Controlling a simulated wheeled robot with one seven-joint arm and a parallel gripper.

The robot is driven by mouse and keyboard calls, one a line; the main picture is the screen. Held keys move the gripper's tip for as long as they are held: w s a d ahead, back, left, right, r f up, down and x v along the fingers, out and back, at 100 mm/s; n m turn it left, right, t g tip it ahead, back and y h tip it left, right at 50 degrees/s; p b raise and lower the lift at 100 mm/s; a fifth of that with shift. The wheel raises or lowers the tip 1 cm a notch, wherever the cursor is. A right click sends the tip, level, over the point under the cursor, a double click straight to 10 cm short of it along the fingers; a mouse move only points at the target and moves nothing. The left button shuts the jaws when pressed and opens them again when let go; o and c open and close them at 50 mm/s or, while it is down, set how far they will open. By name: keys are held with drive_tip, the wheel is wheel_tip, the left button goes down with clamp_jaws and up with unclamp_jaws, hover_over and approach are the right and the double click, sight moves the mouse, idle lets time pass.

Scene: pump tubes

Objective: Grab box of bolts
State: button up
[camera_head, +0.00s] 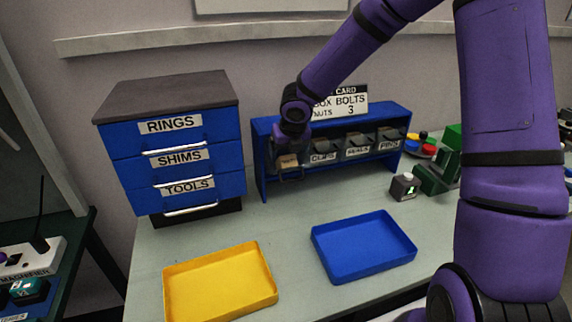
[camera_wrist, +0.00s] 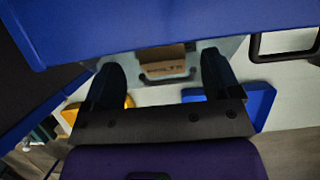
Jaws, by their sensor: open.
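The box of bolts (camera_wrist: 163,54) shows in the wrist view as a small bin with a tan label reading roughly "BOLTS" and a dark handle (camera_wrist: 168,77) below it. In the head view, its tan front (camera_head: 288,161) is at the left end of the blue shelf rack (camera_head: 259,163), partly hidden by my wrist. My gripper (camera_wrist: 163,72) is open, with one dark finger on each side of the box front and handle. I see gaps between the fingers and the handle. In the head view my gripper (camera_head: 290,145) is at the rack's left bin, its fingers hard to make out.
Labelled bins, including one marked CLIPS (camera_head: 323,157), fill the rack to the right. A blue drawer cabinet (camera_head: 125,173) stands close on the left. A yellow tray (camera_head: 220,285) and a blue tray (camera_head: 362,247) lie in front. A small dark block (camera_head: 403,187) stands right.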

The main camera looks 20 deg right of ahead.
sight(286, 158)
drive_tip(key=shift+x, duration=2.65)
drive_tip(key=shift+d, duration=0.1)
drive_tip(key=shift+c, duration=0.5)
drive_tip(key=c, duration=0.9)
